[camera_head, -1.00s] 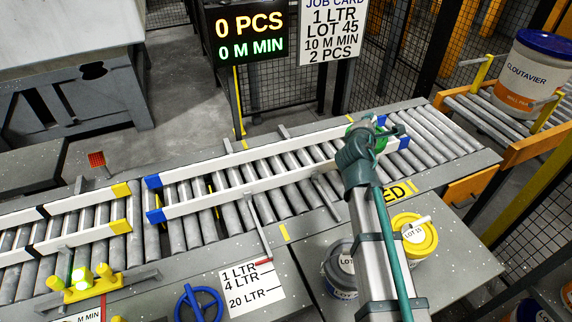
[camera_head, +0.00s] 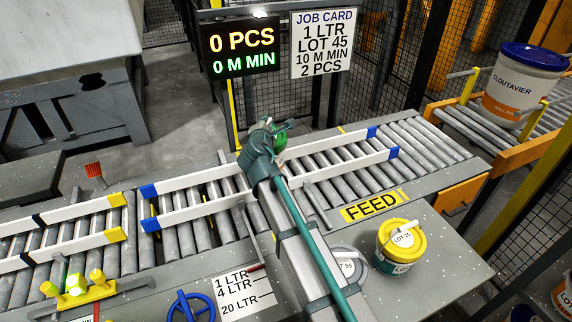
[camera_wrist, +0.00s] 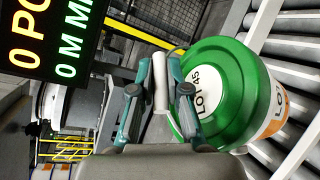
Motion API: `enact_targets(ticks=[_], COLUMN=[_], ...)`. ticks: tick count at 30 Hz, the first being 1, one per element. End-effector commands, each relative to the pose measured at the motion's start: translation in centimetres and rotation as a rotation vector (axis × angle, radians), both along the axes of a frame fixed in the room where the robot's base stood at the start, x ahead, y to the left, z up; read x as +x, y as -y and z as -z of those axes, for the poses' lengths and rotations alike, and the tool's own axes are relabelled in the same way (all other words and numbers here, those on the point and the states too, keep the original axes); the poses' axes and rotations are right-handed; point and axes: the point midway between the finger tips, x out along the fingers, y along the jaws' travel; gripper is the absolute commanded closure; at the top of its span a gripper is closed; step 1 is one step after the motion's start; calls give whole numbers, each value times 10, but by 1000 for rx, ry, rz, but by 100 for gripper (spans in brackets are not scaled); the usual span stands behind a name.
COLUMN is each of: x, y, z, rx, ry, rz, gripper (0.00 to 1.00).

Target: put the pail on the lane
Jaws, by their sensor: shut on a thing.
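The pail (camera_wrist: 225,88) has a green lid marked LOT 45 and a white and orange body. It lies sideways in the wrist view, beside my gripper (camera_wrist: 160,90), whose fingers are shut on its pale grip. In the head view my gripper (camera_head: 272,130) is over the lane, and only a bit of the green pail (camera_head: 280,143) shows behind it. The lane (camera_head: 430,138) is a roller conveyor with white guide rails and blue ends. Whether the pail's base touches the rollers cannot be told.
A yellow-lidded pail (camera_head: 398,250) and a grey-lidded pail (camera_head: 347,262), partly hidden by my arm, stand on the near bench. A large blue-lidded pail (camera_head: 526,85) is at the right. The display (camera_head: 241,45) and job card (camera_head: 321,45) stand behind the lane.

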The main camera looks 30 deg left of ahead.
Motion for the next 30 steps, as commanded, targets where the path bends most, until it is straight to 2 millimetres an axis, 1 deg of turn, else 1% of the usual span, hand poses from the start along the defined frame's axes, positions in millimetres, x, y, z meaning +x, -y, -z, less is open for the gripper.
enact_targets(ticks=[6,9,17,21,24,30], x=[0,0,0,0,0,0], y=[1,0,0,0,0,0], z=[33,45,62,80,89,92], rx=[-7,-5,-4,-5,-4,-2], ry=[2,2,2,1,1,2], rz=[1,-1,0,0,0,0], gripper=[100,100,100,100,100,100])
